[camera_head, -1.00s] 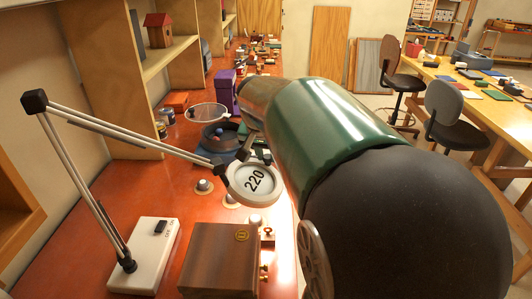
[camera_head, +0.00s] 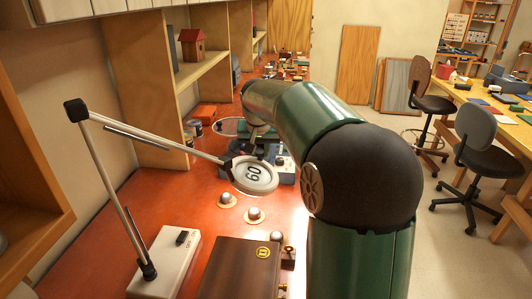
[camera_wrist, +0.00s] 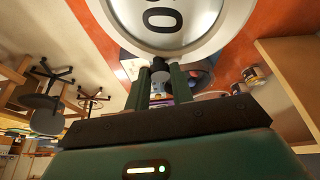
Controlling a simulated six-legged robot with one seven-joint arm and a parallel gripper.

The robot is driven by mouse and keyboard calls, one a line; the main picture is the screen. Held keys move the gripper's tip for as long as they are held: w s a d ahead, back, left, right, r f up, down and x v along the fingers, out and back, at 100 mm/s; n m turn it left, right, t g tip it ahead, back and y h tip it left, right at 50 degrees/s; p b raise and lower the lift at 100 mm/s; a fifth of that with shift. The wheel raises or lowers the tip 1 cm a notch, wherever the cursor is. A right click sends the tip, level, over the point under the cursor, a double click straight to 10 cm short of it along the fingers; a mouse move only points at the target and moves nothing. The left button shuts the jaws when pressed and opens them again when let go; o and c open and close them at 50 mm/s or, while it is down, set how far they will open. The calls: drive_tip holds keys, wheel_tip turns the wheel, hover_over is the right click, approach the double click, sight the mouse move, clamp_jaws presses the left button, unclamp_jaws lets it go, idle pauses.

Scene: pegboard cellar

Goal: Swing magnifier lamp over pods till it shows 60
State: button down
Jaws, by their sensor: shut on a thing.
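The magnifier lamp stands on a white base (camera_head: 165,262) with a jointed silver arm (camera_head: 111,185). Its round head (camera_head: 254,175) reads 60 in the head view. The wrist view shows the head's pale rim (camera_wrist: 222,38) and part of the number, cut off at the top. My gripper (camera_wrist: 158,82) is shut on a small dark grip at the head's edge; in the head view the fingers are mostly hidden behind my arm.
A brown wooden box (camera_head: 238,268) stands in front, right of the lamp base. Shelving (camera_head: 150,80) lines the left. Stools (camera_head: 476,150) stand on the floor at right.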

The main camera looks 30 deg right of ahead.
drive_tip(key=shift+r, duration=0.1)
drive_tip(key=c, duration=1.5)
unclamp_jaws()
